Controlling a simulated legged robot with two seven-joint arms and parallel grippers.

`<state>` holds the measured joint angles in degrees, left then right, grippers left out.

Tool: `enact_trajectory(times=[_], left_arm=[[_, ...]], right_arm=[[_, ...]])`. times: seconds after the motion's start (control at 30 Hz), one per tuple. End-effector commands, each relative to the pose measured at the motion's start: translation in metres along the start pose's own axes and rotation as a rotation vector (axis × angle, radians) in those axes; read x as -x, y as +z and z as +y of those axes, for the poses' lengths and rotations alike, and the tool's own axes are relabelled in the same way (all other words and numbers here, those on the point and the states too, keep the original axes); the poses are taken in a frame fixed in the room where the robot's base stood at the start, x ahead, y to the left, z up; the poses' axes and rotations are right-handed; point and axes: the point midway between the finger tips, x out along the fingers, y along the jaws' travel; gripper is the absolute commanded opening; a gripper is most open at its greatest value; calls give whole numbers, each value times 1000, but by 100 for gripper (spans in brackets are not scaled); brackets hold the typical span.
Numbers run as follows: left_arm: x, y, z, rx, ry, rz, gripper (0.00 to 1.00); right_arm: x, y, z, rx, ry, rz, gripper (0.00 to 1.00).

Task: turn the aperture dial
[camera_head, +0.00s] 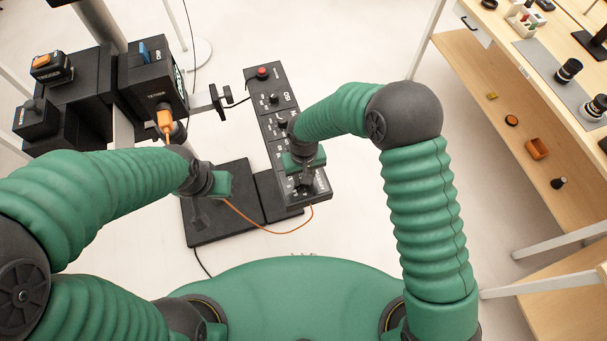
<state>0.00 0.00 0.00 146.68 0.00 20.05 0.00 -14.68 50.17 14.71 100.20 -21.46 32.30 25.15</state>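A long black control panel (264,116) stands in the middle, with white markings, a red button (262,72) at its far end and several dark dials along it. One dial (273,98) shows clear of my arms. The labels are too small for me to tell which dial is the aperture dial. My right gripper (304,181) is over the near end of the panel, at a dark knob there; its own wrist hides part of this spot, and I cannot tell whether the fingers touch the knob. My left gripper (201,213) hangs left of the panel above a black base plate, its dark fingers hard to make out.
A black camera rig (152,78) with an orange plug (165,119) stands at the upper left. An orange cable (275,231) loops below the panel. Wooden shelves (480,85) with lenses and small props stand at the right. The floor between panel and shelves is clear.

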Motion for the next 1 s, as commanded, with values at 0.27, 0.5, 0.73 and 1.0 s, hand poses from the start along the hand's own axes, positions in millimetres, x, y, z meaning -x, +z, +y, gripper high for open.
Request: enact_trajectory(times=[0.27,0.5,0.73,1.0], left_arm=[[3,-1,0,0,0,0,0],[4,-1,0,0,0,0,0],[4,-1,0,0,0,0,0],[4,-1,0,0,0,0,0]], right_arm=[[0,1,0,173,-1,-3,0],[0,1,0,253,-1,-3,0],[0,1,0,274,-1,-2,0],[0,1,1,273,0,-3,0]])
